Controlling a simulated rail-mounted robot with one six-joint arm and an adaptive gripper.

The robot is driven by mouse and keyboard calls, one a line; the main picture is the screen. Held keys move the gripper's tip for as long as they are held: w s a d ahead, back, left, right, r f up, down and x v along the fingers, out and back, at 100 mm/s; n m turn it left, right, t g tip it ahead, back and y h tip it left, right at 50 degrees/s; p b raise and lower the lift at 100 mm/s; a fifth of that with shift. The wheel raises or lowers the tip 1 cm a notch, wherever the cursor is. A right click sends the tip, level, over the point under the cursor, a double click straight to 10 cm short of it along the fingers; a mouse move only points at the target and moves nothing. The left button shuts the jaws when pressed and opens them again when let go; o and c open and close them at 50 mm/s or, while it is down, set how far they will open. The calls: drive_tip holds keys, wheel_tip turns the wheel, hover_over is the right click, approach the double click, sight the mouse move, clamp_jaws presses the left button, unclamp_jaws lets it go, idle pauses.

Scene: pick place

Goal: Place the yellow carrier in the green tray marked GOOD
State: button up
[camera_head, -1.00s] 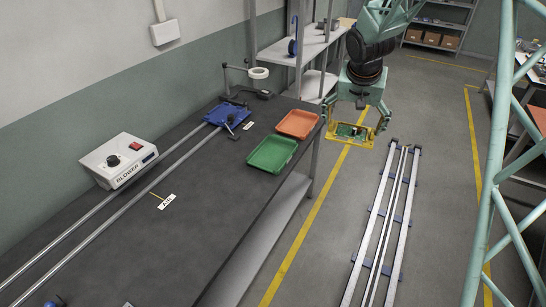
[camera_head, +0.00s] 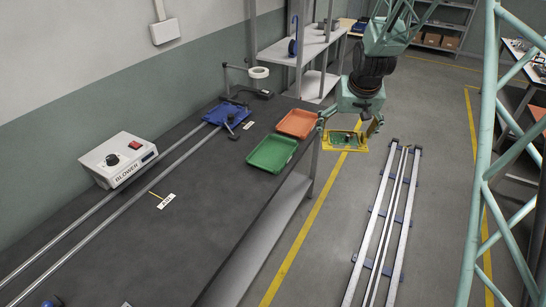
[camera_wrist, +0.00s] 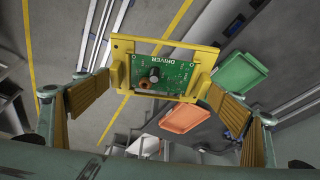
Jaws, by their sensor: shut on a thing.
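The yellow carrier (camera_head: 344,140) holds a green circuit board and hangs in the air to the right of the workbench, over the floor. My gripper (camera_head: 347,132) is shut on it. In the wrist view my gripper (camera_wrist: 162,85) has a finger at each side of the yellow carrier (camera_wrist: 160,50); the board (camera_wrist: 160,74) in it reads DRIVER. The green tray (camera_head: 272,154) lies on the bench near its right edge, left of the carrier and apart from it. It also shows in the wrist view (camera_wrist: 240,72). It looks empty, and no GOOD marking is legible.
An orange tray (camera_head: 297,123) lies just behind the green tray and also looks empty. A blue fixture (camera_head: 226,113) sits on bench rails. A white blower box (camera_head: 120,160) stands at the left.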

sight(339, 137)
drive_tip(key=shift+w+a+f+n+y+b, duration=0.15)
drive_tip(key=shift+w+a+f+n, duration=0.15)
drive_tip(key=shift+f, duration=0.25)
drive_tip(key=shift+w+a+f+n+y+b, duration=0.1)
drive_tip(key=shift+a+f+n, duration=0.1)
drive_tip(key=shift+f+n, duration=0.3)
drive_tip(key=shift+w+a+f+n+y+b, duration=0.1)
drive_tip(key=shift+w+a+f+n+y, duration=0.15)
drive_tip(key=shift+f, duration=0.35)
drive_tip(key=w+a+f+n+g+y+b, duration=0.2)
drive_tip(key=w+a+f+n+y+b, duration=0.1)
drive_tip(key=w+a+f+n, duration=0.5)
drive_tip(key=shift+a+f+n+g, duration=0.4)
drive_tip(key=shift+a+f+n, duration=0.55)
drive_tip(key=shift+f+n, duration=1)
drive_tip(key=shift+f+m, duration=0.3)
drive_tip(key=w+a, duration=0.2)
drive_tip(key=a, duration=0.3)
drive_tip(key=w+a+f, duration=0.1)
drive_tip(key=w+a, duration=0.1)
drive_tip(key=a, duration=0.2)
drive_tip(key=w+a+b, duration=0.1)
drive_tip(key=w+a, duration=0.1)
drive_tip(key=a, duration=0.3)
drive_tip(key=shift+w+a+f, duration=0.2)
drive_tip(key=shift+a+f, duration=0.05)
drive_tip(key=shift+a, duration=0.05)
